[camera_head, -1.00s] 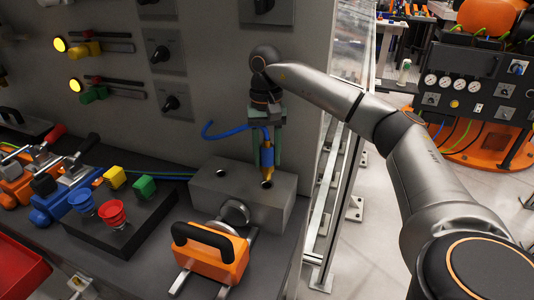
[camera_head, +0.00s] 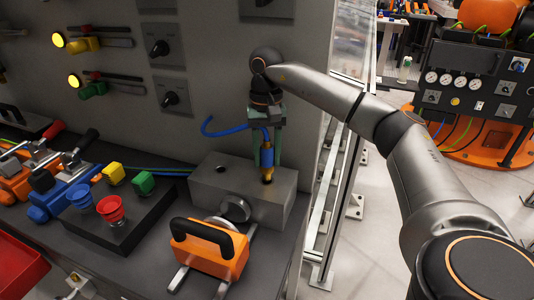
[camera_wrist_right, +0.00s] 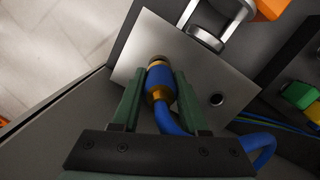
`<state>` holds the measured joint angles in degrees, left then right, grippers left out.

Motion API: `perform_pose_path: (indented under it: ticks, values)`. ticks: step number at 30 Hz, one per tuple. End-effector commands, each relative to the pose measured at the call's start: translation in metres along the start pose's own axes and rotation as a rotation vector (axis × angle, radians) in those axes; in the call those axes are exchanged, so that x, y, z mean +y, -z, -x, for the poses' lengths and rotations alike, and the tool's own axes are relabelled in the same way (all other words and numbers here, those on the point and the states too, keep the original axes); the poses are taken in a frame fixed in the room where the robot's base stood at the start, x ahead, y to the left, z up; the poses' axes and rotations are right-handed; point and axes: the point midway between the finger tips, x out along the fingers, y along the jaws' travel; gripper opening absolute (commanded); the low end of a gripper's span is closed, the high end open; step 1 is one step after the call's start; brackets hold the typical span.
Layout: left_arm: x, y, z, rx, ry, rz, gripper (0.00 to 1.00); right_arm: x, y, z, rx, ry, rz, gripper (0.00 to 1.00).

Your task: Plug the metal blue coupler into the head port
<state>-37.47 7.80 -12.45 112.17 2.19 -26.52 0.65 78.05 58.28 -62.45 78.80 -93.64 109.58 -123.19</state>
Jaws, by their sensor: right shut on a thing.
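The metal blue coupler (camera_head: 266,156), a blue body with brass ends, is upright in my right gripper (camera_head: 266,150). The green fingers are shut on it, one on each side, as the right wrist view also shows around the coupler (camera_wrist_right: 159,82). A blue hose (camera_head: 222,132) runs from its top. Below it is the grey metal block (camera_head: 225,193), also seen in the wrist view (camera_wrist_right: 205,75). The coupler's brass lower end is at the dark port in the block's top right; how deep it sits cannot be told. My left gripper is not in view.
A second hole (camera_head: 221,169) is in the block's top left. An orange clamp with a black handle (camera_head: 208,250) stands in front. The grey panel (camera_head: 215,70) rises close behind.

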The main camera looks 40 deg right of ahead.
Motion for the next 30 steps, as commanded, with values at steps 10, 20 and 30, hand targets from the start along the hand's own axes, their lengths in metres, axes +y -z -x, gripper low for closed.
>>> perform_pose_path:
  ticks: [10,20,30]
  values:
    - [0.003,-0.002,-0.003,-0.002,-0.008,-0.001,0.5,0.0,0.001,-0.013,-0.001,0.0,0.0,0.0]
    - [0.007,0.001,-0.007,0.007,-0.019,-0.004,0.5,0.0,0.003,-0.024,0.0,0.001,0.0,0.0]
    - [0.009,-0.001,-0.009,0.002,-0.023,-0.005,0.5,0.0,0.004,-0.032,0.0,0.001,0.0,0.0]
